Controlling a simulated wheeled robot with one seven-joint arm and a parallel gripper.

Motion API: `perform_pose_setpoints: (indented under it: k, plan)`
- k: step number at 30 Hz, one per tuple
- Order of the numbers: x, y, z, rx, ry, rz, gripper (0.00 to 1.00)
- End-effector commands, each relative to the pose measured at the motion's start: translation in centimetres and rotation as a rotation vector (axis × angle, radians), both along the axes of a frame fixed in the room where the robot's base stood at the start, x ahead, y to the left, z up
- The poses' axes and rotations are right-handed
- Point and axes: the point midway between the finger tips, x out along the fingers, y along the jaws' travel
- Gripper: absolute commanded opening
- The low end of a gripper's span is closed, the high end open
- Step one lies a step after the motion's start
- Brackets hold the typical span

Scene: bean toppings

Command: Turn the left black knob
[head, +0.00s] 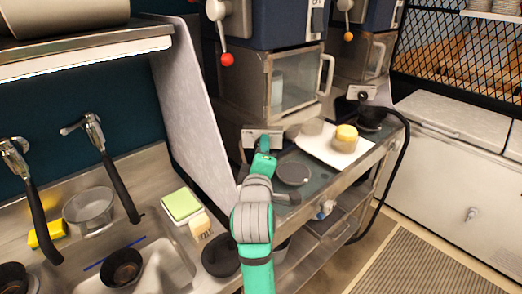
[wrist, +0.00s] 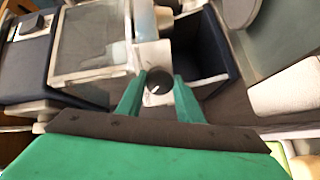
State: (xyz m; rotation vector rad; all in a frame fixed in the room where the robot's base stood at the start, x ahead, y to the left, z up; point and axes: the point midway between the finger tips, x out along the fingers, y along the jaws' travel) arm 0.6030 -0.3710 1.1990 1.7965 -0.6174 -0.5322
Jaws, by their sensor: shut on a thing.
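The left black knob (wrist: 157,88) is round with a small white mark and sits on a pale metal panel (head: 249,137) below the left dispenser. In the wrist view it lies between the two green fingers of my gripper (wrist: 160,77), which is shut on it. In the head view my gripper (head: 265,150) reaches up to this panel and mostly hides the knob. A second black knob (head: 363,96) sits on a similar panel further right, apart from my gripper.
A glass-fronted dispenser box (head: 297,85) with a handle stands just above the panel. A dark round pad (head: 293,173) and a white tray (head: 318,149) with a yellow-topped cup (head: 346,137) lie to the right. A grey divider (head: 196,105) and sink are left.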

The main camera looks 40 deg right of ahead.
Motion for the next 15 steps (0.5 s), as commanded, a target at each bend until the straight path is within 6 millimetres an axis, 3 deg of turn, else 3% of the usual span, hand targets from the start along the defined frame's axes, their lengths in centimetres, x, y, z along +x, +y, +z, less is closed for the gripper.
perform_pose_setpoints:
  k: [15]
  plan:
    - [0.11,0.11,0.35,-0.12,0.092,0.003,0.11]
